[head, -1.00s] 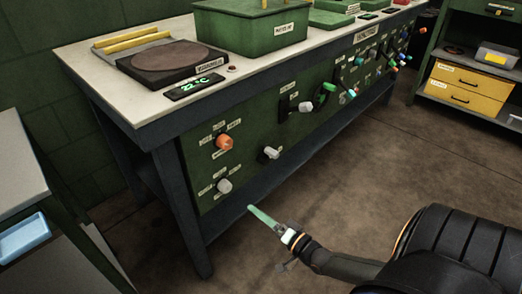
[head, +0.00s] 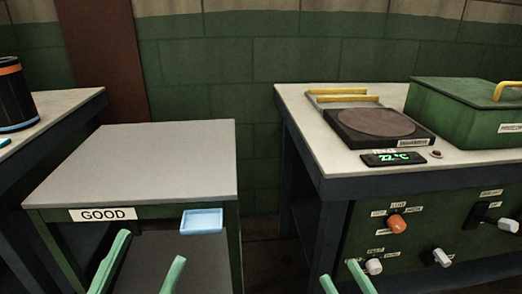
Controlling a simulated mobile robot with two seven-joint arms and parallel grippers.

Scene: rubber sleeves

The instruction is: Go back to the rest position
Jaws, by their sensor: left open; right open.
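My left gripper (head: 150,249) shows at the bottom left of the head view. Its two green fingers are apart with nothing between them, in front of the table marked GOOD. My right gripper (head: 340,271) shows at the bottom, right of centre, in front of the control bench. Its two green fingertips are also apart and empty. Only the finger ends of both grippers are in view; the rest is cut off by the lower edge.
The grey GOOD table (head: 135,165) has a bare top, with a blue tray (head: 202,221) at its front. The control bench (head: 300,118) at right carries a hotplate (head: 378,124) and a green box (head: 455,115). A black cylinder (head: 12,95) stands at far left.

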